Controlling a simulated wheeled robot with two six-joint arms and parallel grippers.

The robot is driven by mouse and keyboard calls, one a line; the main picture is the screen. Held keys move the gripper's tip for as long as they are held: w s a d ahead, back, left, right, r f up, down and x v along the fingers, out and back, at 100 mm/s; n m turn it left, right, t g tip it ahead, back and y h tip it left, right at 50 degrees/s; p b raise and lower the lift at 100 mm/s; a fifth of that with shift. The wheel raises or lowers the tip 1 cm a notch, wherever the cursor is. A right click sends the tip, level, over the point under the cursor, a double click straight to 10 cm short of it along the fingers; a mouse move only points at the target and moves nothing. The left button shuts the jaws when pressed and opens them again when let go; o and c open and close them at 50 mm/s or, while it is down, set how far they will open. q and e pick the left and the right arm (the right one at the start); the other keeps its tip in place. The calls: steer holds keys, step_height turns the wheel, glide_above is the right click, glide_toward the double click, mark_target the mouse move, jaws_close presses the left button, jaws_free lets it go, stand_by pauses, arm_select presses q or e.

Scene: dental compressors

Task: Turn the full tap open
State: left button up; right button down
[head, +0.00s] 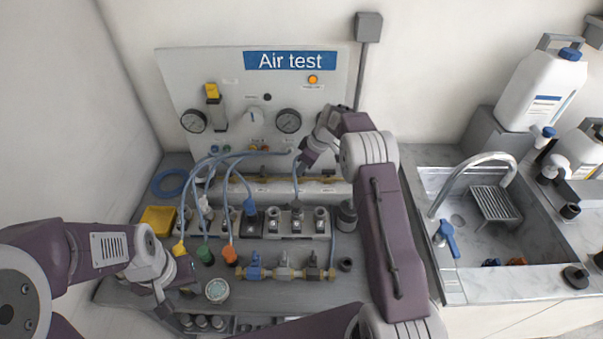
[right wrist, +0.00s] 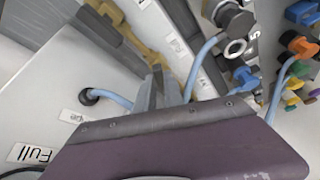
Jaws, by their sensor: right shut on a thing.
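A "Full" label (right wrist: 30,153) shows on the panel at the lower left of the right wrist view; no tap handle is visible beside it, and my purple gripper body covers much of that area. My right gripper (head: 303,163) is low in front of the panel's right side. In the right wrist view its fingers (right wrist: 165,90) are shut across a blue hose (right wrist: 112,98), which runs from a black panel fitting (right wrist: 88,97) and reappears beyond them. My left gripper (head: 172,297) is at the bench's front left, near a round gauge (head: 217,290); its jaw opening is unclear.
Blue hoses with coloured plugs (head: 205,254) hang over the bench. A row of small valves (head: 283,268) lies in front. A sink (head: 455,200) is at right.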

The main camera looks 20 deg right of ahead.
steer(key=n, duration=0.1)
steer(key=n+p, duration=0.1)
steer(key=shift+w+d+r+n+g+y, duration=0.1)
steer(key=shift+w+r+n+g+y, duration=0.05)
steer(key=shift+n+g+y, duration=0.2)
steer(key=shift+w+n+g+p, duration=0.15)
steer(key=shift+n+g+p, duration=0.3)
steer(key=shift+n+p, duration=0.55)
steer(key=shift+p, duration=0.4)
steer(key=shift+n, duration=0.25)
steer(key=c, duration=1.4)
jaws_free()
steer(key=shift+c, duration=0.2)
